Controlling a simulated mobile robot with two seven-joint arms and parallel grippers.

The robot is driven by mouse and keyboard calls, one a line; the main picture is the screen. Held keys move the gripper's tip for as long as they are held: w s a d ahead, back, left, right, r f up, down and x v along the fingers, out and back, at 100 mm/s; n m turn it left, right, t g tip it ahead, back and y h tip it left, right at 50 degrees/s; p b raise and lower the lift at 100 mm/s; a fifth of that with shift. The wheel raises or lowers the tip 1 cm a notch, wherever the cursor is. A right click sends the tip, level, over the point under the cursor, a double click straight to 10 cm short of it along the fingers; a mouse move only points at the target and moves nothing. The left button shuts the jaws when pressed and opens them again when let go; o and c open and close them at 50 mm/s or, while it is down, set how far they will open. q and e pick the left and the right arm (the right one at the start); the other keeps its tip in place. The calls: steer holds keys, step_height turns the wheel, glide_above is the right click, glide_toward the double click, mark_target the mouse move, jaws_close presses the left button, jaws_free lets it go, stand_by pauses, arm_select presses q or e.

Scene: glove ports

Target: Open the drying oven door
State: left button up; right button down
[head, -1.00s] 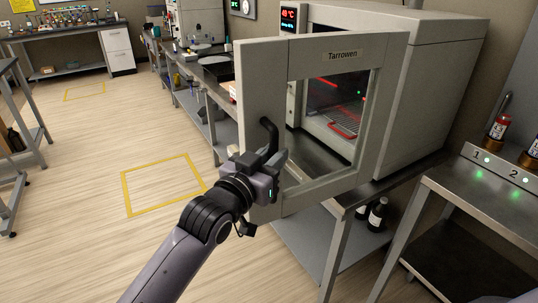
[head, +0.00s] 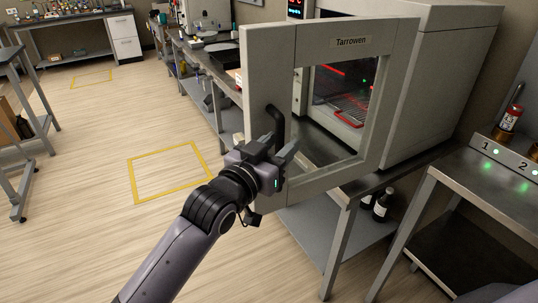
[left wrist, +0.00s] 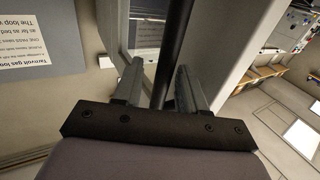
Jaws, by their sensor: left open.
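The drying oven (head: 450,80) stands on a bench at the right, and its lit inside with a red-edged rack (head: 350,108) shows through the door window. Its grey door (head: 262,65), marked "Tarrowen", stands swung out from the oven front. The black bar handle (head: 277,122) is near the door's left edge. My left gripper (head: 279,143) is at the handle's lower part with its fingers spread. In the left wrist view the handle (left wrist: 176,45) runs between the two open fingers (left wrist: 158,82); contact cannot be told. My right gripper is not in view.
A metal stand (head: 480,190) with numbered spots and bottles is at the right. Dark bottles (head: 382,205) stand on the shelf under the oven. A yellow floor square (head: 135,180) lies on open floor at the left. Benches line the back.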

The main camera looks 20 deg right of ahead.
arm_select(q)
steer(key=v, duration=0.6)
steer(key=shift+b, duration=0.35)
steer(key=shift+s, duration=0.1)
steer(key=s+a+f+n+g+y, duration=0.1)
steer(key=s+a+f+n+y, duration=0.25)
steer(key=a+f, duration=0.6)
steer(key=s+a+f+n+g+y, duration=0.1)
steer(key=s+a+f+n+y, duration=0.3)
steer(key=a+f, duration=0.55)
steer(key=s+a+f+n+g+y, duration=0.1)
steer(key=s+a+f+g+y, duration=0.2)
steer(key=s+a, duration=0.65)
steer(key=s+a+f+g+y, duration=0.2)
steer(key=s+a+f+y, duration=0.15)
steer(key=s+a, duration=0.55)
steer(key=w+d+f+t+h, duration=0.1)
steer(key=w+d+f+t, duration=0.1)
steer(key=w+f+t, duration=0.4)
steer(key=shift+w+d+f+t+h, duration=0.3)
steer(key=shift+w+d+f+h, duration=0.1)
steer(key=shift+w+f, duration=0.7)
